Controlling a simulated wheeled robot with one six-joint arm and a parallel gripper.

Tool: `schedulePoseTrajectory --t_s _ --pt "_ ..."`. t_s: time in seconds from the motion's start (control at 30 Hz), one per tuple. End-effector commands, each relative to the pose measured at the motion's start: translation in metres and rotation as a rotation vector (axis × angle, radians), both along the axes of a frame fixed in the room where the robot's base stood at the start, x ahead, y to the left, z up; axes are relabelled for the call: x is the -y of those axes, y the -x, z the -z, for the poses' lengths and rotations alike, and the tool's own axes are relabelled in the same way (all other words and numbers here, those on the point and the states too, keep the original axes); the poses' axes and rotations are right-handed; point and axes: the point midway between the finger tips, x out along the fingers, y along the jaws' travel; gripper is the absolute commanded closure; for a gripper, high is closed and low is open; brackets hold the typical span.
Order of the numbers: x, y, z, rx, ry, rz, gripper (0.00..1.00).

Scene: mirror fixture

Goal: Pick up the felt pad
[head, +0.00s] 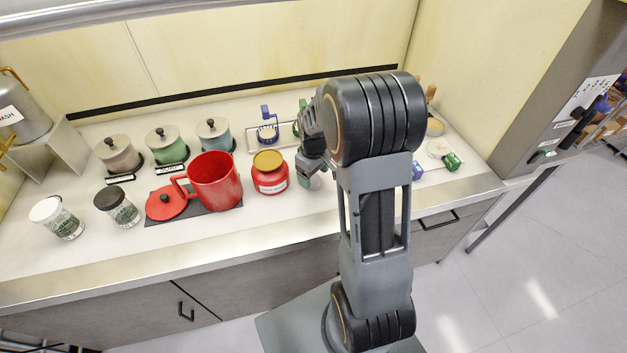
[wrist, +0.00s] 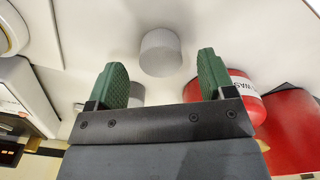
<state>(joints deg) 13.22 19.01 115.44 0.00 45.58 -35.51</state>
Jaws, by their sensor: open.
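A plain grey round block (wrist: 160,52), which looks like the felt pad, stands on the white counter in the wrist view. My gripper (wrist: 162,72) is open, with its two green ridged fingers apart. The block appears between and just beyond the fingertips, with neither finger seen touching it. A second small grey shape (wrist: 136,95) shows beside the left finger, partly hidden by it. In the head view my gripper (head: 312,165) is low over the counter right of the red jar, partly hidden by my arm. The block cannot be made out clearly there.
The red jar (head: 270,174) with a tan lid stands close beside my gripper; it shows behind the right finger in the wrist view (wrist: 243,98). A red mug (head: 215,182) stands on a dark mat (head: 222,217).

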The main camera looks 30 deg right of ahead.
Motion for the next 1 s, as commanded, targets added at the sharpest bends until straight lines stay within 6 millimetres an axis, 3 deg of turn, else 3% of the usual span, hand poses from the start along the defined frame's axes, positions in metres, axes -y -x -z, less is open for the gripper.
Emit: schedulePoseTrajectory --t_s 0.2,0.5,1.0 --pt "0.000 0.000 0.023 -0.002 0.000 0.000 0.24" --pt "0.000 0.000 0.027 0.000 0.000 0.000 0.24" --pt "0.000 0.000 0.026 0.001 0.000 0.000 0.71"
